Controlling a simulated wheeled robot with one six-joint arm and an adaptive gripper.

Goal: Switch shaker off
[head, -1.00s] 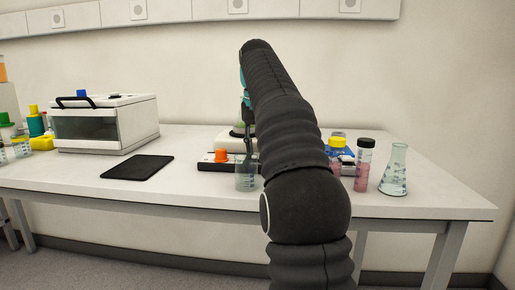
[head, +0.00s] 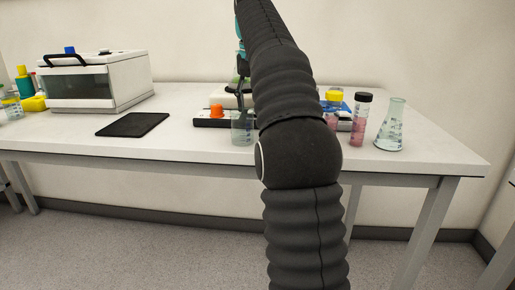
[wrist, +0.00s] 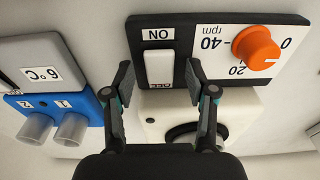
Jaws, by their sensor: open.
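The shaker's black control panel (wrist: 215,35) fills the top of the wrist view, its lettering upside down. It carries a white rocker switch (wrist: 159,68) marked ON at its upper end and OFF at its lower end, and an orange knob (wrist: 256,47) on an rpm scale. I cannot tell which way the rocker is pressed. My gripper (wrist: 160,82) is open and empty, with one fingertip on each side of the switch in the picture; contact cannot be told. In the head view the orange knob (head: 216,111) shows left of my arm, which hides much of the shaker.
A clear beaker (head: 241,128) stands in front of the shaker. A black-capped pink vial (head: 361,119) and a flask (head: 391,127) stand to the right. A blue block with tubes (wrist: 62,108) lies left in the wrist view. A black mat (head: 132,125) and a white box (head: 125,80) are further left.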

